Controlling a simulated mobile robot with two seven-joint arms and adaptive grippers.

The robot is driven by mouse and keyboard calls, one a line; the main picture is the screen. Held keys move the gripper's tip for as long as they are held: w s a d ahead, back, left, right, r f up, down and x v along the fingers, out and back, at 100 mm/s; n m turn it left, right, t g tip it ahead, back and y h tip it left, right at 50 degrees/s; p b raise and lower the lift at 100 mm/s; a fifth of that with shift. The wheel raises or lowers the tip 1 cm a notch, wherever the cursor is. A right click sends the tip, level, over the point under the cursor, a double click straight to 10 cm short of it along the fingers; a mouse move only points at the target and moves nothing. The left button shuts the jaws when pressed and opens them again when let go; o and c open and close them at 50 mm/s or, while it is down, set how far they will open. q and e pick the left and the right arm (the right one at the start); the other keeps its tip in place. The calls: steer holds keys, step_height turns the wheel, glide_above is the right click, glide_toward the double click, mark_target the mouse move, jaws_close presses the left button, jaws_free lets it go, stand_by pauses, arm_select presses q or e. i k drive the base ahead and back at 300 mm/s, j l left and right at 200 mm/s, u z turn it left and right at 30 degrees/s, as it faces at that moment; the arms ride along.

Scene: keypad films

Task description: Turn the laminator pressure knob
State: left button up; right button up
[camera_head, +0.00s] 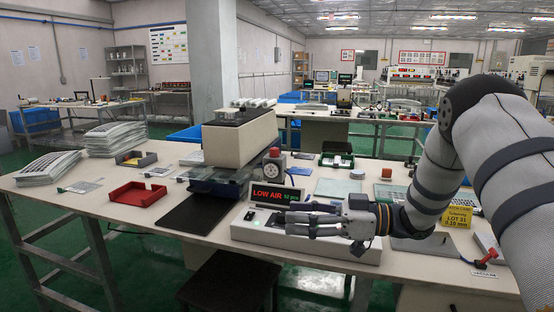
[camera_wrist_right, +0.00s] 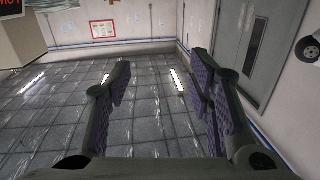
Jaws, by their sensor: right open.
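The laminator is a beige-topped machine (camera_head: 240,138) standing on the long table. At its right front is a grey round fitting with a red top (camera_head: 273,168); I cannot tell whether this is the pressure knob. My right gripper (camera_head: 294,223) points left, in front of the red "LOW AIR" display (camera_head: 276,195) and above the white control box (camera_head: 300,243). Its fingers (camera_wrist_right: 160,72) are apart and empty in the wrist view. A dark and pale round part (camera_wrist_right: 309,50) shows at that view's right edge, apart from the fingers. My left gripper is not in view.
A red tray (camera_head: 138,195) and a dark mat (camera_head: 189,213) lie left of the control box. Stacks of sheets (camera_head: 115,138) stand at the far left. A yellow lot label (camera_head: 460,216) and a red-handled part (camera_head: 487,257) are at the right.

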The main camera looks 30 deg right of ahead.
mark_target(275, 151)
steer(key=i+l, duration=1)
steer(key=l, duration=0.2)
